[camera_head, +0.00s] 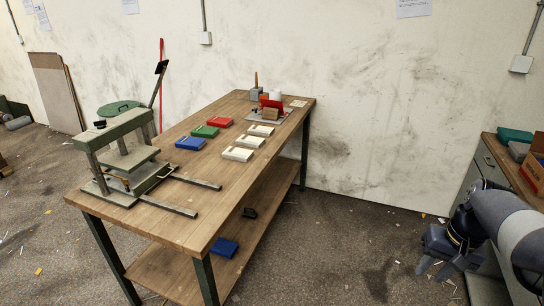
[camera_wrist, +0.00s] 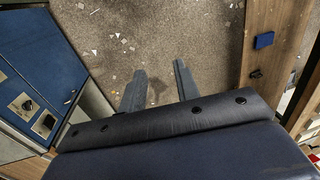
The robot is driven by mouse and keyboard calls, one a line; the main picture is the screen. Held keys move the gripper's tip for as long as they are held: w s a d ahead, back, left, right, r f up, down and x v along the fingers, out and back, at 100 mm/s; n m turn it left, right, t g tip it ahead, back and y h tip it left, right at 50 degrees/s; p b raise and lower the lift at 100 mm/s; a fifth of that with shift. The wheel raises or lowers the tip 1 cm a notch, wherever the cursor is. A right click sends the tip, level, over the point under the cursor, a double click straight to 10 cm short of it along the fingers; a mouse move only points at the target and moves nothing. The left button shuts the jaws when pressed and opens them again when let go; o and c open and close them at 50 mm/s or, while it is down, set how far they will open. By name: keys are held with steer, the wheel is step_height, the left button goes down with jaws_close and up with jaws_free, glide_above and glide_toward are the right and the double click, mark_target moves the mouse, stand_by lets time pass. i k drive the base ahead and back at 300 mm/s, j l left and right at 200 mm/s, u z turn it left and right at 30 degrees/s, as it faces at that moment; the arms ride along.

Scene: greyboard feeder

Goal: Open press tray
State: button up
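A grey-green press (camera_head: 122,148) stands on the left end of the wooden workbench. Two flat rails (camera_head: 168,206) run out from its base to the right, bare along their outer length. The press tray (camera_head: 146,183) seems to sit inside the press base between the posts, with a thin bar or handle at its right edge; details are small. My gripper (camera_head: 434,270) is at the far right, over the floor, well away from the press. The wrist view shows its two fingers (camera_wrist: 160,85) apart with only floor between them. The press is not in the wrist view.
The workbench (camera_head: 225,178) carries blue, green and red boxes, several white boxes and a red fixture (camera_head: 271,107). Its lower shelf holds a blue box (camera_head: 224,247). A cabinet (camera_head: 487,165) stands at right. Littered open floor (camera_head: 340,240) lies between.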

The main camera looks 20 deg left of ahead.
mark_target(142, 179)
steer(key=i+j, duration=0.1)
steer(key=j, duration=0.45)
steer(key=i+j, duration=0.1)
steer(key=j, duration=0.5)
steer(key=i+j, duration=0.1)
steer(key=j, duration=1.05)
steer(key=i+j, duration=0.15)
steer(key=j, duration=0.4)
steer(key=i+j, duration=0.1)
steer(key=j, duration=0.5)
steer(key=i+j, duration=0.1)
steer(key=j, duration=0.45)
steer(key=i+j, duration=0.1)
steer(key=j, duration=0.45)
